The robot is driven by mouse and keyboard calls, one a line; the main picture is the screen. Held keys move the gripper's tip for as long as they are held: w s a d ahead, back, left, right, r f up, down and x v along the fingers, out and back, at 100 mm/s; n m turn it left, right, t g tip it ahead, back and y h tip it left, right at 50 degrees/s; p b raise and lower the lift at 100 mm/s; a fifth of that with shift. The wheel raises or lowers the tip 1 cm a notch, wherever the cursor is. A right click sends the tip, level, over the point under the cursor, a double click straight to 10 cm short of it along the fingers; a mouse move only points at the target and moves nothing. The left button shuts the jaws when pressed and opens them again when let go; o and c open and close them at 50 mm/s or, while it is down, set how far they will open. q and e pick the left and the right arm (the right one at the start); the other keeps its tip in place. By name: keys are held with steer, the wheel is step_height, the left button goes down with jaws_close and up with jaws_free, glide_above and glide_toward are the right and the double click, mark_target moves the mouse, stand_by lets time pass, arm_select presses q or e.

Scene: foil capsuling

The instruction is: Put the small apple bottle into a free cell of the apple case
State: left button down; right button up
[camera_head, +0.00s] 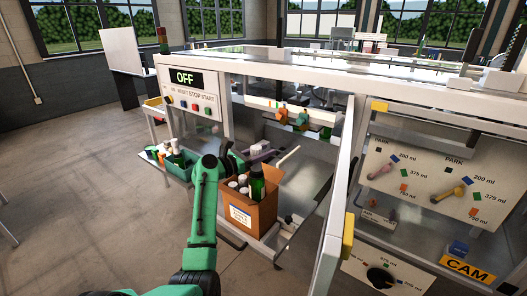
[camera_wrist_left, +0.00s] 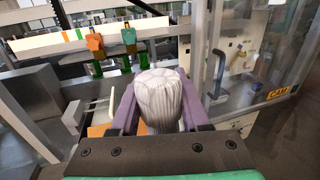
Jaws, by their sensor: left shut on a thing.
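My left gripper (camera_head: 262,154) has purple fingers, which also show in the left wrist view (camera_wrist_left: 160,112). It is shut on a bottle with a white, pleated top (camera_wrist_left: 160,92). In the head view only a small white part of the bottle (camera_head: 261,146) shows; its body and label are hidden. The brown cardboard case (camera_head: 265,212) stands just below and in front of the gripper, with a label too small to read. Several bottles (camera_head: 243,184) with white tops and a dark green bottle (camera_head: 257,183) stand in it. Its free cells cannot be made out. My right gripper is not in view.
A teal crate (camera_head: 180,171) with bottles stands left of the case. The machine's open door (camera_head: 335,200) stands to the right. Orange and green fixtures (camera_head: 300,118) hang behind the gripper. The control panel (camera_head: 186,78) reads OFF.

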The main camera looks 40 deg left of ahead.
mark_target(262, 178)
arm_select(q)
steer(key=shift+f+b, duration=2.8)
steer(key=shift+f, duration=2.25)
steer(key=shift+c, duration=1.5)
jaws_free()
steer(key=shift+d, duration=0.1)
steer(key=shift+f, duration=0.15)
steer(key=shift+s, duration=0.15)
steer(key=shift+s+f, duration=0.1)
steer(key=shift+s, duration=0.15)
steer(key=b+v, duration=0.1)
steer(key=v, duration=0.3)
steer(key=b+v, duration=0.1)
steer(key=v, duration=0.4)
steer(key=b+v, duration=0.2)
steer(key=v, duration=0.3)
steer(key=shift+r, duration=0.25)
